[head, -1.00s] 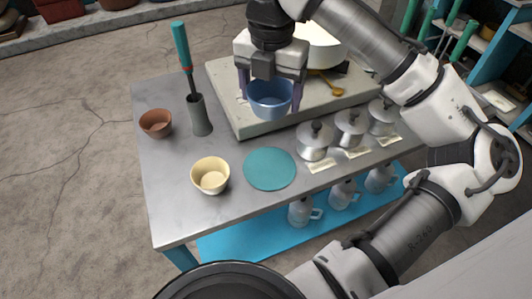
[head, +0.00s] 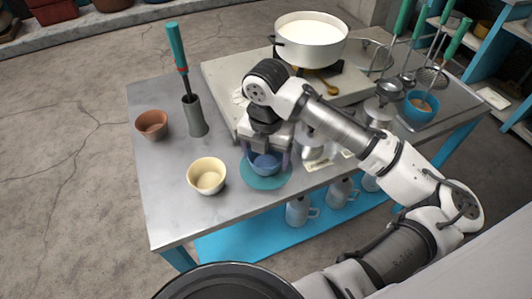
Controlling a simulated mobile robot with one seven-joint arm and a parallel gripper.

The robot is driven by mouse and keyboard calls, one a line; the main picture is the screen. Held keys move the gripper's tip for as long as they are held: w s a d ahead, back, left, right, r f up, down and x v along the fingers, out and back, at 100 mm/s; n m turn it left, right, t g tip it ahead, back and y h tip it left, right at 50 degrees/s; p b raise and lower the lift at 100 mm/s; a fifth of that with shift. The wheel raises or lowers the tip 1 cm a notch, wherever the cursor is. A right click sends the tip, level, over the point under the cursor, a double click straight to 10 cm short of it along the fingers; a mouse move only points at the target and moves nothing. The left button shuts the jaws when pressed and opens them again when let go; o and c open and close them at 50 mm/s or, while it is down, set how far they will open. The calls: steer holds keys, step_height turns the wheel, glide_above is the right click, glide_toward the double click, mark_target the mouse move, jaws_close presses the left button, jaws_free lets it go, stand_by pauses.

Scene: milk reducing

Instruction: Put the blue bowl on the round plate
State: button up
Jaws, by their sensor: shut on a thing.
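The blue bowl (head: 264,165) is between the fingers of my gripper (head: 265,160), which is shut on it. The bowl is upright and over the round teal plate (head: 262,184), which lies flat on the grey table. The bowl covers much of the plate, and the plate's front rim shows below it. I cannot tell whether the bowl touches the plate. My gripper hides the bowl's upper part.
A cream bowl (head: 207,176) stands just left of the plate. A brown bowl (head: 152,124) and a grey holder (head: 195,116) stand farther left. A white pot (head: 311,40) is at the back. Metal canisters stand right, partly behind my arm.

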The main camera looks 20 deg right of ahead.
mark_target(266, 164)
steer(key=shift+f, duration=0.2)
steer(key=o, duration=1)
steer(key=shift+o, duration=0.2)
step_height(266, 164, up, 12)
steer(key=shift+r, duration=0.15)
